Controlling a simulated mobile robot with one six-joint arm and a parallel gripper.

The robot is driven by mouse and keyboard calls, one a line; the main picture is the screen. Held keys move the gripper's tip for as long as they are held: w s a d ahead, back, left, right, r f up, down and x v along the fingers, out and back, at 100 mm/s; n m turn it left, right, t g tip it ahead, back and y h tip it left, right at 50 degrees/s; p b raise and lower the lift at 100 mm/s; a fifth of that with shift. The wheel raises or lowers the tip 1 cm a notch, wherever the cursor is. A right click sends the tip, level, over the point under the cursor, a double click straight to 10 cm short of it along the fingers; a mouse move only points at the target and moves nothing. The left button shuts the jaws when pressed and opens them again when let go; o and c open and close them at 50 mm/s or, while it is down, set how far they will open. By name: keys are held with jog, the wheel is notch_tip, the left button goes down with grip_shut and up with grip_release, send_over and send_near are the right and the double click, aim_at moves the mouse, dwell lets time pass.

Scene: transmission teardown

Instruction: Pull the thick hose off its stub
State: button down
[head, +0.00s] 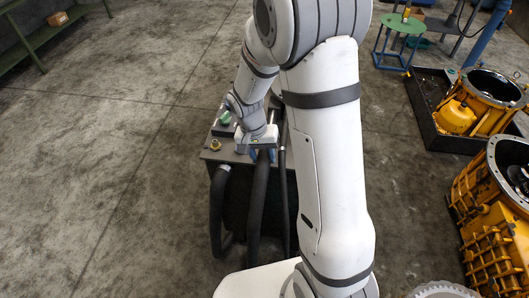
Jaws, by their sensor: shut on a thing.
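The thick black hose (258,205) hangs down the front of a dark box-like unit (211,155). My gripper (262,154) is at the top front edge of this unit, with blue fingertips on either side of the hose's upper end. It is shut on the hose. The stub is hidden behind my gripper and wrist, so I cannot tell whether the hose still sits on it.
Another black hose (217,210) hangs to the left, and a thinner dark one (283,180) to the right. A brass fitting (215,145) is on the unit's top. Yellow housings (490,235) stand at the right.

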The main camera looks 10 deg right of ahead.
jog(key=c, duration=1.2)
grip_release()
jog(key=shift+o, duration=0.2)
jog(key=r, duration=0.2)
jog(key=a+r, duration=0.1)
jog(key=r, duration=0.3)
jog(key=shift+w+a+r+b, duration=0.15)
jog(key=shift+w+r+b, duration=0.15)
jog(key=shift+r+b, duration=0.1)
jog(key=shift+r, duration=0.5)
jog(key=shift+r, duration=0.1)
jog(key=s+d+r+n+t+y, duration=0.1)
jog(key=s+d+r+n+t, duration=0.1)
jog(key=s+r, duration=0.3)
jog(key=s+d+r+n+t+y, duration=0.1)
jog(key=s+r, duration=0.4)
jog(key=s, duration=0.6)
jog(key=shift+s+d+r+n+t, duration=0.3)
jog(key=shift+d+n+t, duration=0.1)
jog(key=shift+n, duration=0.3)
